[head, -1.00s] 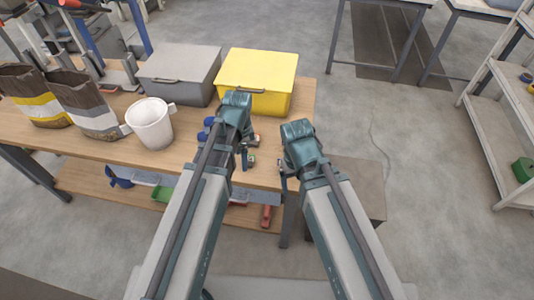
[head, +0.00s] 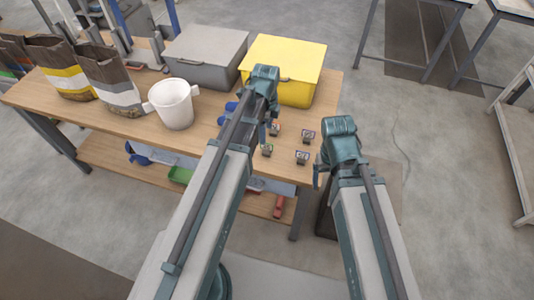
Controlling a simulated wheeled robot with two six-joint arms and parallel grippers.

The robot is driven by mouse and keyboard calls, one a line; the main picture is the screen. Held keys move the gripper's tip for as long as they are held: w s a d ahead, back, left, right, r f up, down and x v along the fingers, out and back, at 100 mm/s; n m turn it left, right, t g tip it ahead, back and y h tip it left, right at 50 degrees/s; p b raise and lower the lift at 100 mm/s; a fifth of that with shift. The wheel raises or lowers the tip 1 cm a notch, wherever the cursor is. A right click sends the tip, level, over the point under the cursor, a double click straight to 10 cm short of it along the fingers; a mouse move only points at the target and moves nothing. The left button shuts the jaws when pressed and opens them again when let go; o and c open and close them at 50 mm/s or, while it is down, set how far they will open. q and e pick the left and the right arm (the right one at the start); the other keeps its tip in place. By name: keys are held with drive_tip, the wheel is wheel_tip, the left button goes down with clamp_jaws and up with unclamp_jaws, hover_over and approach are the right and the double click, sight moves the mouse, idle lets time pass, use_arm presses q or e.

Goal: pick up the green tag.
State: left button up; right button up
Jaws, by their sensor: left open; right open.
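Several small tags stand on the wooden table at its right end. The one with green on it (head: 267,150) is nearest the front on the left of the group. My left gripper (head: 268,130) is above the table, just behind the green tag in the picture; its jaws are small and partly hidden by the arm, and it holds nothing that I can see. My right gripper (head: 318,178) is open and empty, beyond the right end of the table.
An orange-marked tag (head: 276,130) and two darker tags (head: 308,137) (head: 302,157) stand close to the green one. A yellow box (head: 285,65), grey box (head: 203,57), white bucket (head: 173,105) and bags (head: 108,75) fill the table behind and left.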

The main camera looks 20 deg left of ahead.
use_arm(q)
drive_tip(key=b, duration=0.4)
hover_over(267, 149)
drive_tip(key=shift+w+a+f, duration=0.1)
drive_tip(key=shift+a+f, duration=0.05)
drive_tip(key=shift+f, duration=2.55)
drive_tip(key=shift+f, duration=0.15)
wheel_tip(267, 149, down, 5)
drive_tip(key=b, duration=0.5)
drive_tip(key=shift+b, duration=0.35)
clamp_jaws()
